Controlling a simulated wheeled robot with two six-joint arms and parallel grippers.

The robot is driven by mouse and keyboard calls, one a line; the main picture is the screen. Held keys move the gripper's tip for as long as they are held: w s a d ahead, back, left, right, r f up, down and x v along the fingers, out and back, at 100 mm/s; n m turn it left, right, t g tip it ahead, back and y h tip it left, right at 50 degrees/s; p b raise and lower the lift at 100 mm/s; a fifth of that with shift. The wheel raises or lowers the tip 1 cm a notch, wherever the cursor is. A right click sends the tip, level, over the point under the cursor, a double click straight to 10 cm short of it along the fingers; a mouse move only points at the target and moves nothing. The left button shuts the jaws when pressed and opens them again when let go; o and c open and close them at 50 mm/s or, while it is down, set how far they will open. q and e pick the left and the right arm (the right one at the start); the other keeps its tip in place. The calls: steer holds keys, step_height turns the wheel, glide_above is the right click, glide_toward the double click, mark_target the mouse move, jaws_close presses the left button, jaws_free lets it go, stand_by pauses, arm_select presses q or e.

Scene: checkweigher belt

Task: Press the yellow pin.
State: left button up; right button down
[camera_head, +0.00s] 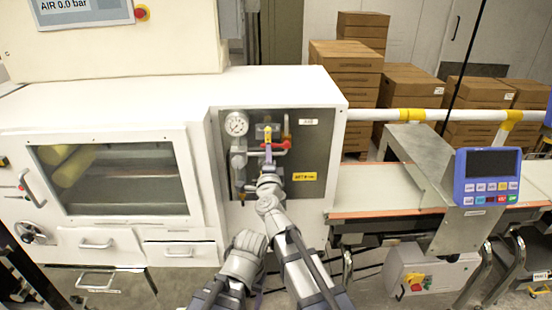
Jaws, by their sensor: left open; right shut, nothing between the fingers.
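The yellow pin (267,128) shows as a small yellow part in the middle of the dark panel (308,155) on the white machine, right of the round gauge. My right gripper (268,152) is shut and empty. It reaches up in front of the panel, with its tip just below the yellow part in the picture; I cannot tell whether they touch. My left gripper (251,238) is lower, in front of the white cabinet below the panel, and open. Its fingers are hard to make out.
A round gauge (236,124), a red handle (278,145) and metal fittings crowd the panel around my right gripper. A conveyor belt (375,188) with a blue display unit (487,177) stands to the right. Stacked cartons (345,85) are behind.

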mark_target(268, 141)
arm_select(q)
steer(key=shift+w+d+r, duration=0.1)
steer(key=shift+w+d, duration=0.05)
steer(key=shift+d, duration=0.15)
arm_select(e)
steer(key=shift+w+a+r, duration=0.1)
steer(key=shift+w, duration=0.4)
arm_select(q)
steer(key=shift+r, duration=0.2)
arm_select(e)
steer(key=shift+w+r, duration=0.2)
steer(key=shift+w, duration=0.9)
